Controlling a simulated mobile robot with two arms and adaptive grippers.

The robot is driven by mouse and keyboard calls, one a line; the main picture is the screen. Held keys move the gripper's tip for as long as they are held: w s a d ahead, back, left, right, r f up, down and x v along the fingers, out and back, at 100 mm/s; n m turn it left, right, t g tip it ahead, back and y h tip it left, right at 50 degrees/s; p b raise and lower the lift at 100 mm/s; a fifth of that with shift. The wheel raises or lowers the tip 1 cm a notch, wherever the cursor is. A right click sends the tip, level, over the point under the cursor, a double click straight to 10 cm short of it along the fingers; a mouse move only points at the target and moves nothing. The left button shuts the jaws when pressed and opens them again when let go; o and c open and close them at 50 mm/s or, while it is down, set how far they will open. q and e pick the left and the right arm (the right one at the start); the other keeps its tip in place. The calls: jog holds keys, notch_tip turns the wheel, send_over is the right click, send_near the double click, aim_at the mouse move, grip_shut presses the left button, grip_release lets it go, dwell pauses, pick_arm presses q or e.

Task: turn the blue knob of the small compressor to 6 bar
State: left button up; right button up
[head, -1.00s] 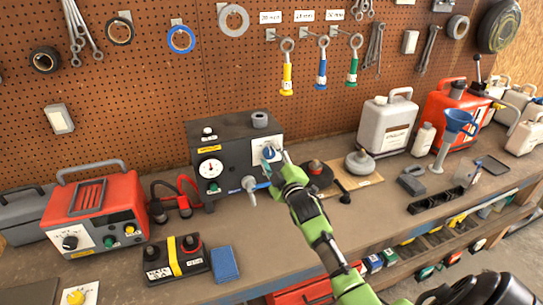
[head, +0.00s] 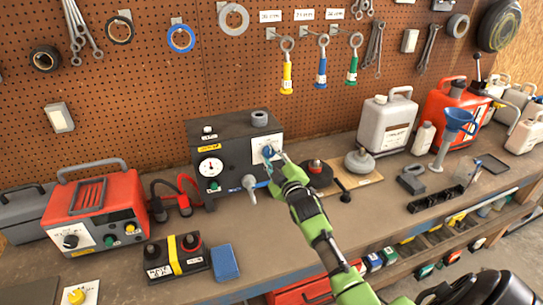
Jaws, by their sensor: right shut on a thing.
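The small compressor (head: 232,135) is a dark grey box on the bench against the pegboard. Its front has a round white gauge (head: 210,167) with a needle too small to read exactly. The blue knob (head: 267,152) sits on a white plate at the right of the front. My right gripper (head: 273,160) is at the knob and shut on it, partly covering it and the plate's scale. My left gripper is out of view.
A grey outlet handle (head: 250,190) sticks out below the knob, close to my gripper. A red charger (head: 97,210) and a battery (head: 176,257) stand at left. A wooden board (head: 352,172) with round parts lies to the right.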

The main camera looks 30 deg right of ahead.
jog(key=m, duration=0.4)
jog(key=shift+m+p, duration=0.3)
jog(key=shift+m, duration=1.3)
jog(key=o, duration=1.1)
jog(key=v, duration=1.2)
jog(key=shift+a, duration=0.1)
